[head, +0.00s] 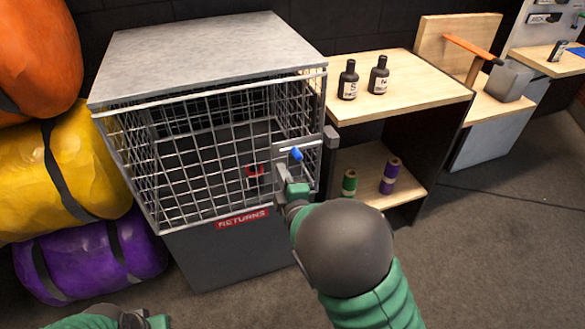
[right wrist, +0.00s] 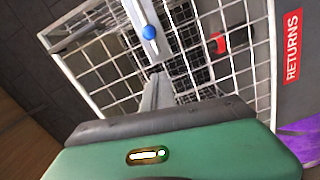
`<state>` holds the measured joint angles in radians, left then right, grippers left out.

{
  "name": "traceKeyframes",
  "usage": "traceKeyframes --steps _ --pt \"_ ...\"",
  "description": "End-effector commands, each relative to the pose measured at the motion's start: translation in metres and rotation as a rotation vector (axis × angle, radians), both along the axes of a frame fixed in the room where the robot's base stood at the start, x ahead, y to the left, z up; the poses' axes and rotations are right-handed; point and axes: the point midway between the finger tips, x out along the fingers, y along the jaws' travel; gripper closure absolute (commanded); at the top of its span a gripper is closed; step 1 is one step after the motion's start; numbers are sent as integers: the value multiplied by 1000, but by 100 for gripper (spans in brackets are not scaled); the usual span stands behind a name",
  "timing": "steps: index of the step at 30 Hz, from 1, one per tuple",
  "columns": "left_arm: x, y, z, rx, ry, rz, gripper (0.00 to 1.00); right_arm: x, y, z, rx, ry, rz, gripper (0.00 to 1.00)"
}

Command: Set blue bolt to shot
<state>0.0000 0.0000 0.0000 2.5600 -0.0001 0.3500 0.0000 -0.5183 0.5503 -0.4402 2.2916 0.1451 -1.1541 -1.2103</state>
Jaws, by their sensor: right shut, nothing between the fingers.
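The blue bolt knob (head: 297,154) sits on a grey metal plate at the right side of the wire cage door (head: 200,150). In the right wrist view the blue knob (right wrist: 150,32) shows on its pale bar, near the top. My right gripper (head: 282,172) is shut and empty, just below and left of the knob in the head view, apart from it. Its fingers (right wrist: 158,92) point toward the bolt plate in the right wrist view. My left gripper (head: 135,319) is at the bottom left edge, mostly cut off.
A red object (head: 255,171) is inside the cage, above the RETURNS label (head: 242,218). A wooden shelf unit (head: 420,88) with two dark bottles and thread-like spools stands to the right. Orange, yellow and purple rolled bundles (head: 60,165) crowd the left. Carpet is free at the front right.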

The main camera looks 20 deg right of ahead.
Motion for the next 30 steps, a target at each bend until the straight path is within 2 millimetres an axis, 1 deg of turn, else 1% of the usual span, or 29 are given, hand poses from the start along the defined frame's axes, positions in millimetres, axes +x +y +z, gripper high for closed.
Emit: traceKeyframes --steps 1,3,6,9,13,23,26,27,30 --pt "0 0 -5 0 0 0 64 11 0 -3 -1 -3 -1 100" --pt "0 0 -7 0 0 0 64 25 -1 -3 -1 -2 0 100" --pt "0 0 -13 0 0 0 64 27 -22 -7 -1 0 -5 100" --pt "0 0 -15 0 0 0 64 29 -33 -9 0 0 -3 100" --pt "0 0 -16 0 0 0 64 31 -38 -9 1 0 -1 100" --pt "0 0 -15 0 0 0 64 31 -41 -9 1 0 -1 100" --pt "0 0 -16 0 0 0 64 31 -55 -9 -1 0 -4 100" --pt "0 0 -16 0 0 0 64 31 -64 -9 0 0 -6 100" --pt "0 0 -17 0 0 0 64 32 -80 -9 -1 0 -5 100"
